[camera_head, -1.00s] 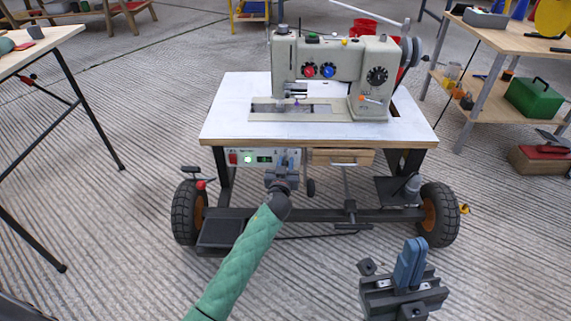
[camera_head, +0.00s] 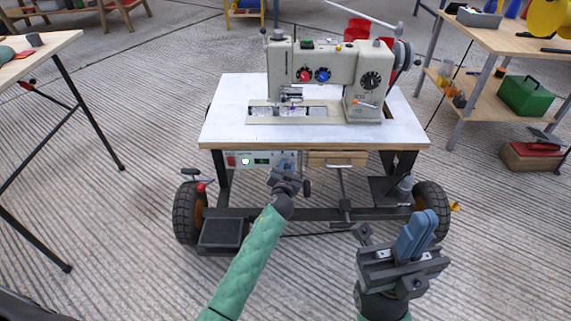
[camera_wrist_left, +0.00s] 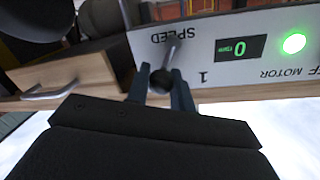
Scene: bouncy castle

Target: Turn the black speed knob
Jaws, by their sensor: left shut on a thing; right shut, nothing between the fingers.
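The black speed knob (camera_wrist_left: 160,81) is on a white control panel (camera_wrist_left: 200,72) marked SPEED, upside down in the left wrist view. My left gripper (camera_wrist_left: 160,92) has its two fingers on either side of the knob, shut on it. In the head view my left gripper (camera_head: 286,164) reaches the right part of the panel (camera_head: 238,159) under the sewing table and hides the knob. My right gripper (camera_head: 415,234) is shut and empty at the lower right.
A sewing machine (camera_head: 362,100) stands on the white-topped table (camera_head: 230,118) above the panel. A wooden drawer (camera_head: 336,158) is right of the panel. The table's frame has black wheels (camera_head: 187,212). A shelf with a green box (camera_head: 524,95) stands at the right.

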